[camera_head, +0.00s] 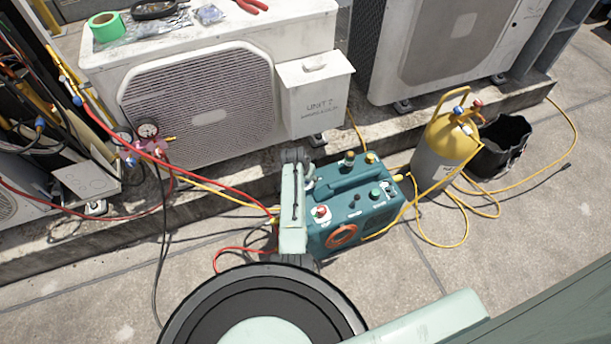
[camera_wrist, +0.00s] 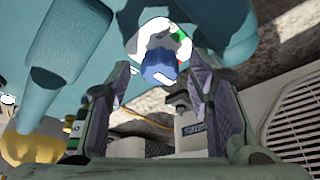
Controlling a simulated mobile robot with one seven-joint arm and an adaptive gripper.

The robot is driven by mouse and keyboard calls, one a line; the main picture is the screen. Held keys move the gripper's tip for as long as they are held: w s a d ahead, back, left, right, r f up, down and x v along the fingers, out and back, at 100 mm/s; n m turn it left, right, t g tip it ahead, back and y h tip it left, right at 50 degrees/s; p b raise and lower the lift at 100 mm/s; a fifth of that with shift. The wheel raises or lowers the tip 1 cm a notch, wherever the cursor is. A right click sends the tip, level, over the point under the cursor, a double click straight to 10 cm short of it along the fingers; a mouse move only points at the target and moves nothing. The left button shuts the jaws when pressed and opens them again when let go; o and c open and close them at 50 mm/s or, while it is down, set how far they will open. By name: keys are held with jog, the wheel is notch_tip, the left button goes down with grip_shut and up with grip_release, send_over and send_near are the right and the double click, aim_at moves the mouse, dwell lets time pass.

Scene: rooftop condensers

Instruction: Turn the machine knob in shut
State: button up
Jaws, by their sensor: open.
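The machine (camera_head: 345,232) is a teal box on the rooftop floor, with several knobs and fittings on its top. My gripper (camera_wrist: 160,82) is open, with one dark finger on each side of the picture in the wrist view. A blue knob (camera_wrist: 158,66) on a round white plate with a green mark lies between and just beyond the fingertips. I cannot tell whether the fingers touch it. Teal machine parts (camera_wrist: 75,40) fill the top of that view. In the head view my pale arm covers the machine's left end and I cannot make out that knob.
A white condenser unit (camera_head: 200,105) stands behind the machine on a concrete ledge. A yellow-topped cylinder (camera_head: 437,165) and a black bucket (camera_head: 497,150) stand to the right. Yellow hoses (camera_head: 462,238) and a red hose (camera_head: 215,183) run around the machine.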

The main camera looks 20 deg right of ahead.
jog(key=v, duration=1.2)
